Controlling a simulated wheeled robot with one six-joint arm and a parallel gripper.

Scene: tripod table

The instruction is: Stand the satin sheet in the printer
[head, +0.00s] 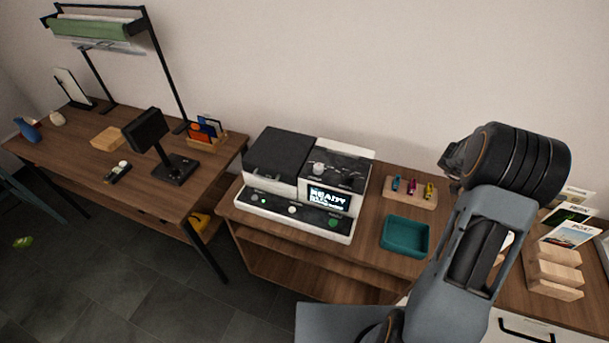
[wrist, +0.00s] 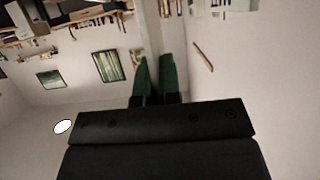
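The printer (head: 292,209), white with dark top parts, stands on the middle wooden cabinet. Its lit screen (head: 330,199) reads "READY", with smaller text below. Several printed sheets (head: 570,234) lean upright around a slotted wooden rack (head: 555,275) at the right. Their small lettering is hard to read, so I cannot tell which is the satin one. My arm covers part of that area. In the wrist view my gripper (wrist: 157,80) has two green fingers with a gap between them and nothing held. It points at the walls of the room, away from the sheets. The head view does not show the fingers.
A teal tray (head: 405,236) and a wooden holder (head: 410,192) with small coloured cartridges are right of the printer. The left table (head: 95,150) carries a black stand (head: 160,148), a card holder (head: 206,134) and a roll frame (head: 165,65). A dark floor gap lies before it.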

